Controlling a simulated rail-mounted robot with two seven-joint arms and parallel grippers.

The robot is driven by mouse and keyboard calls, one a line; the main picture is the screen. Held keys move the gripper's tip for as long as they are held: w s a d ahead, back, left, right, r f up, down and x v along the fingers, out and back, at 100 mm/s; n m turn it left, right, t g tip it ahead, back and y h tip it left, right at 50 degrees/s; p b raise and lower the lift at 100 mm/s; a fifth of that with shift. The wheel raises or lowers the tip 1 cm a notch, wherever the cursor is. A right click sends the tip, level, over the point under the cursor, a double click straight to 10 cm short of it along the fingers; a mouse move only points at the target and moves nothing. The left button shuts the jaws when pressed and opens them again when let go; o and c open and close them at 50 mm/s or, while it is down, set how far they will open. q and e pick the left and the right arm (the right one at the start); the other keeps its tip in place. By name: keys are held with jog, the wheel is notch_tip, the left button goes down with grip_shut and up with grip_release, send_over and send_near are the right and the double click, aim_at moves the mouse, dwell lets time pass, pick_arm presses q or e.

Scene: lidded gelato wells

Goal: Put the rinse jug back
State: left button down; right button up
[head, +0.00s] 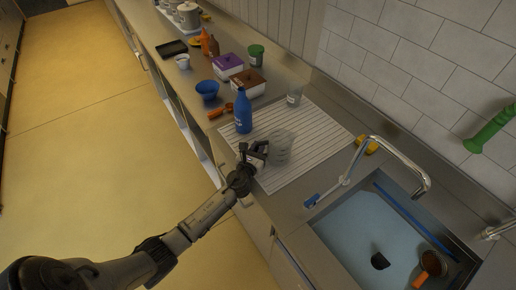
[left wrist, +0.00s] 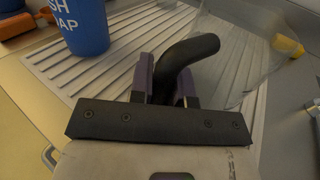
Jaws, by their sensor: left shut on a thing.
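The rinse jug (head: 281,147) is a clear see-through jug at the front of the white ribbed draining mat (head: 308,152), left of the sink. My left gripper (head: 254,156) comes in from the front and is shut on the jug's black handle. In the left wrist view the dark curved handle (left wrist: 190,52) sits between the two fingers, and the clear jug body (left wrist: 236,62) is beyond it on the right. I cannot tell whether the jug's base touches the mat. My right gripper is not in view.
A blue soap bottle (head: 243,111) stands close left of the jug. A clear cup (head: 294,96) stands at the mat's back. The tap (head: 400,150) arches over the water-filled sink (head: 365,235) at right. Lidded tubs (head: 246,82) and a blue bowl (head: 207,90) are farther left.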

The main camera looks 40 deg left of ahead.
pick_arm(q)
jog(key=shift+f, duration=0.2)
jog(key=c, duration=1.5)
grip_release()
jog(key=shift+f, duration=0.1)
jog(key=shift+c, duration=0.2)
jog(key=o, duration=0.4)
jog(key=shift+o, duration=0.2)
jog(key=shift+r, duration=0.4)
jog(key=p+v, duration=0.1)
jog(key=v, duration=0.9)
jog(key=shift+s+d, duration=0.15)
jog(key=shift+s, duration=0.15)
jog(key=shift+s+d, duration=0.25)
jog(key=shift+s, duration=0.45)
